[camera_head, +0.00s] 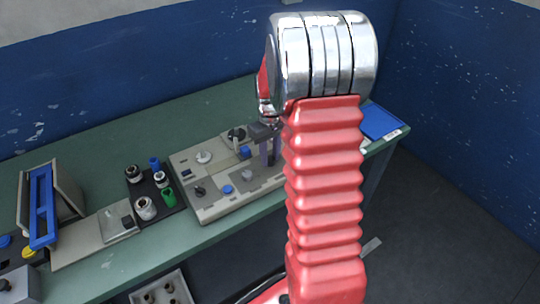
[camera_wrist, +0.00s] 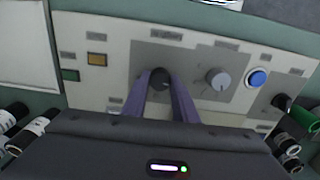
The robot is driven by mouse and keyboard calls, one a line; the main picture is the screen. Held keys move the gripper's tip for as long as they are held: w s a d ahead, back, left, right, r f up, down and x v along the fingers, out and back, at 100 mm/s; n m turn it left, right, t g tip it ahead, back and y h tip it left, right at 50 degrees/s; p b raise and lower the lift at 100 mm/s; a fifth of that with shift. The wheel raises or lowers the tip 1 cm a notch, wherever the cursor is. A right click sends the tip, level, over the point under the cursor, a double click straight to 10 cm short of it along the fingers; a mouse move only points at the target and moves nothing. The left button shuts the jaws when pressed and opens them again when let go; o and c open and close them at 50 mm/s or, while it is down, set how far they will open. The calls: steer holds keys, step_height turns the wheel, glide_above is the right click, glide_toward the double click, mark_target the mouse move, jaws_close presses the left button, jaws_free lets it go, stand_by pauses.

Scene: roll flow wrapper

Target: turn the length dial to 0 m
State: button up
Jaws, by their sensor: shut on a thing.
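My gripper (camera_wrist: 161,76) has its two purple fingers around a dark round dial (camera_wrist: 162,82) on the pale control panel (camera_wrist: 115,57). The fingers are shut on this dial, one on each side, and hide part of it. Its label is too small to read, so I cannot tell its setting or confirm that it is the length dial. In the head view my gripper (camera_head: 269,152) reaches down onto the right part of the panel (camera_head: 215,211). My red arm hides that side, and the held dial cannot be made out there.
A grey dial (camera_wrist: 217,79), a blue button (camera_wrist: 258,78) and a black knob (camera_wrist: 282,101) sit right of the held dial. Several rolls stand on a black tray (camera_head: 176,209) left of the panel. A blue-framed stand (camera_head: 42,207) is at the table's left.

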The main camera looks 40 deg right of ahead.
mark_target(270, 158)
steer(key=shift+w, duration=0.15)
steer(key=o, duration=1)
steer(key=shift+o, duration=0.2)
steer(key=shift+r, duration=0.15)
step_height(270, 158, up, 14)
steer(key=shift+f, duration=0.25)
stand_by(0.3)
